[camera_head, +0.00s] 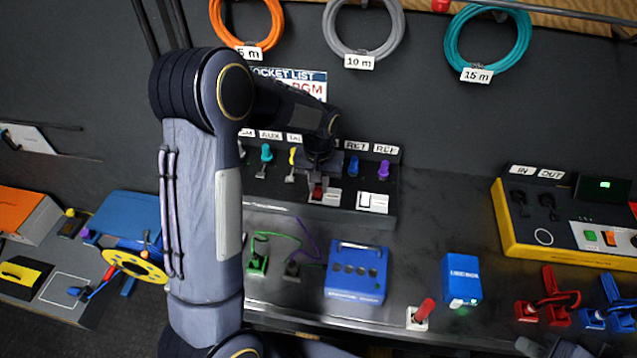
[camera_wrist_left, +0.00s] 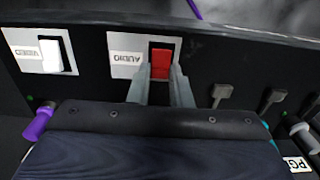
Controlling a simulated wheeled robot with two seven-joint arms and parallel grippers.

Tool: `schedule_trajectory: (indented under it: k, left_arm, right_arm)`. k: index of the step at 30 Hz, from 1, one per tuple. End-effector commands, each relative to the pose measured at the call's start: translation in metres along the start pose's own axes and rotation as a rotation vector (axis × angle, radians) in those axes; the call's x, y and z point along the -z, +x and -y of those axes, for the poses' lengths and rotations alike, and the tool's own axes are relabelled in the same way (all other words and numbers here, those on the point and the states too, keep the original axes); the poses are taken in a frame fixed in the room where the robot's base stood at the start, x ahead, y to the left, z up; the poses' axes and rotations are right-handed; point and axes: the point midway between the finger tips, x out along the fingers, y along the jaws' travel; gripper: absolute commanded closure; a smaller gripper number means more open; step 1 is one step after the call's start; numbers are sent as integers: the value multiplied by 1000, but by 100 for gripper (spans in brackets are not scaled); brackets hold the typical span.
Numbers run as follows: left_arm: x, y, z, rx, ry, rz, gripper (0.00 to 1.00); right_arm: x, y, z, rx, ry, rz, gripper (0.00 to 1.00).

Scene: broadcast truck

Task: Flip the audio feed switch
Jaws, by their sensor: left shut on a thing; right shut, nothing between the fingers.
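The audio switch is a red rocker beside a white AUDIO label (camera_wrist_left: 124,58) on the dark switch panel. The red rocker (camera_wrist_left: 161,63) is large in the left wrist view and small in the head view (camera_head: 318,191). My left gripper (camera_head: 319,180) reaches down to the panel front. In the left wrist view its two grey fingers (camera_wrist_left: 160,82) are at the sides of the red rocker and shut on it, hiding its lower edges. My right gripper (camera_head: 530,346) shows only in part at the bottom right edge of the head view, away from the panel; it is shut and empty.
A white VIDEO switch (camera_wrist_left: 52,55) sits beside the audio switch. Coloured knobs, such as a purple one (camera_head: 383,170), line the panel. A blue box (camera_head: 356,272), a red-handled lever (camera_head: 424,310) and red plugs (camera_head: 556,300) stand on the desk. My left arm covers the desk's left middle.

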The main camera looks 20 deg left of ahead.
Motion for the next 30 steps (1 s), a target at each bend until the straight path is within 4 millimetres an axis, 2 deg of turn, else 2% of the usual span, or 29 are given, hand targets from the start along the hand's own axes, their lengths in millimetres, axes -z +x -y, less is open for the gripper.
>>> schedule_trajectory:
  k: [6,10,15,24,25,30]
  left_arm:
    - [-5,7,-1,-2,4,-166,100]
    - [-7,5,-1,-2,3,-255,100]
    - [-9,1,0,-2,1,-310,100]
    - [-9,-2,0,-2,0,-316,100]
    - [-9,-2,0,-2,0,-316,81]
    - [-9,-1,0,-2,0,-315,60]
  right_arm:
    - [-20,38,-17,0,0,1,100]
    - [-28,54,-25,0,0,1,100]
    - [-31,61,-28,0,0,1,100]
    - [-30,60,-27,0,0,0,100]
    - [-30,60,-27,0,0,0,100]
    - [-30,60,-27,0,0,0,100]
